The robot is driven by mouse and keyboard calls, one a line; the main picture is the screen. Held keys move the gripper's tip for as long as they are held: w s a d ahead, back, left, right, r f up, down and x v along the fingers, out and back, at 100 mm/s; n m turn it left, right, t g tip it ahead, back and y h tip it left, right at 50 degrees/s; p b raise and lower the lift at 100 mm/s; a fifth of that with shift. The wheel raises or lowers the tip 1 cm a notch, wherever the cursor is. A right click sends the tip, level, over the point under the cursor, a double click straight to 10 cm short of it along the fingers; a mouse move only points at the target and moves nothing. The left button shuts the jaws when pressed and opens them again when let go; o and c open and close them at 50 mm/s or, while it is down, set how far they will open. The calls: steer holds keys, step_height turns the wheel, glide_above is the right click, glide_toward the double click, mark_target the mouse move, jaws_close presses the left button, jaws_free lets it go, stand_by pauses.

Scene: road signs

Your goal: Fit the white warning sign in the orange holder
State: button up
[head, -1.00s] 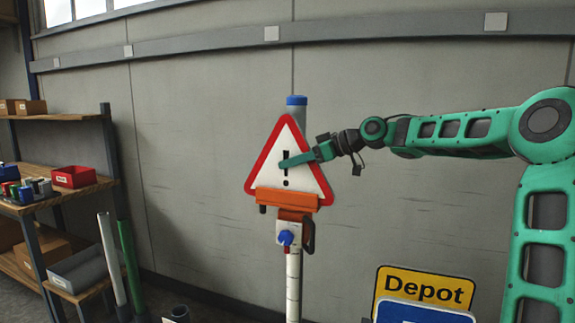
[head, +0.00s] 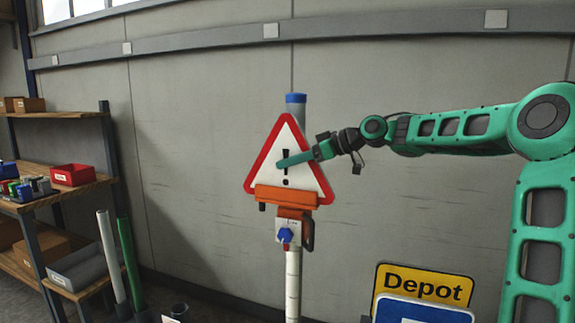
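The white triangular warning sign (head: 268,172) has a red border and a black exclamation mark. It stands upright in the middle of the head view. Its lower edge is behind the front bar of the orange holder (head: 287,198), and its lower corners stick out on both sides. How deep it sits is hidden. The holder is on a white post (head: 292,285) with a blue knob (head: 284,235) below it. My gripper (head: 281,163) comes from the right, with a green finger across the sign's face. I see only one finger clearly, so its opening and grip cannot be told.
A yellow Depot sign (head: 424,286) and a blue sign (head: 420,311) stand at the lower right. Shelves with a red bin (head: 73,175) and boxes are at the left. White and green tubes (head: 130,265) stand beside them. A grey wall (head: 400,85) is behind.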

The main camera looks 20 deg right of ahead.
step_height(320, 180, up, 4)
glide_above(323, 173)
steer(key=shift+w+d, duration=0.1)
steer(key=shift+w, duration=0.05)
stand_by(0.7)
